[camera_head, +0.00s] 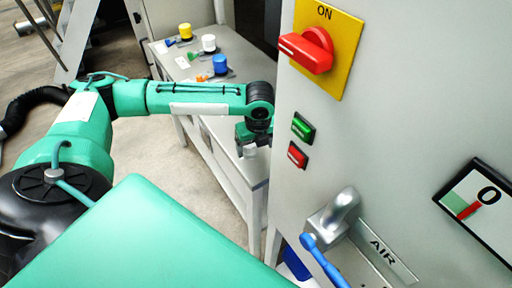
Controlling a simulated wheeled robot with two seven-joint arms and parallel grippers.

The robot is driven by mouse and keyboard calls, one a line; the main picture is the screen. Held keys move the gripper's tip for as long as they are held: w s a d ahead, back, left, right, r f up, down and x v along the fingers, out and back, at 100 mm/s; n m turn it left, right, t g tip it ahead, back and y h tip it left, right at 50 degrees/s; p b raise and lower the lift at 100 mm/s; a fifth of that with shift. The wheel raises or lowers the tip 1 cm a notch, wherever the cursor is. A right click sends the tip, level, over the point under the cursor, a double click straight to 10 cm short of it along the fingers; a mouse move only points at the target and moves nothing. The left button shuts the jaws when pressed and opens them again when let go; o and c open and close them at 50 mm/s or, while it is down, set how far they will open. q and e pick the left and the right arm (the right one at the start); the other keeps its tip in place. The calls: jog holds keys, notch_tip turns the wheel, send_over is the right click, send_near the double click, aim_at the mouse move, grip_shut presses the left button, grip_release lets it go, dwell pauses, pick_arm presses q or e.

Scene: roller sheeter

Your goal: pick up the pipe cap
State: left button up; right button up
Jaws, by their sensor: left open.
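My left arm reaches in from the left, and my left gripper (249,145) is over the near part of a long grey table (225,170), beside the grey cabinet. It is open. The fingers are small and partly hidden by the wrist. A small pale grey shape shows just under the gripper; I cannot tell whether it is a finger or a pipe cap. Farther back on the table stand a yellow cylinder (185,31), a white cylinder (209,43) and a blue cylinder (220,64). I cannot tell which thing is the pipe cap. My right gripper is not in view.
The grey cabinet (400,110) fills the right side, close to my left gripper. It carries a red switch (308,50) on a yellow plate, green and red buttons, a gauge (482,205) and a blue-handled air valve (325,260).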

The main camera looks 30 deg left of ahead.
pick_arm(q)
jog(key=c, duration=1.3)
jog(key=shift+o, duration=0.2)
jog(key=shift+r, duration=0.1)
notch_tip(320, 180, up, 20)
jog(key=shift+f+p, duration=0.1)
jog(key=shift+p, duration=0.3)
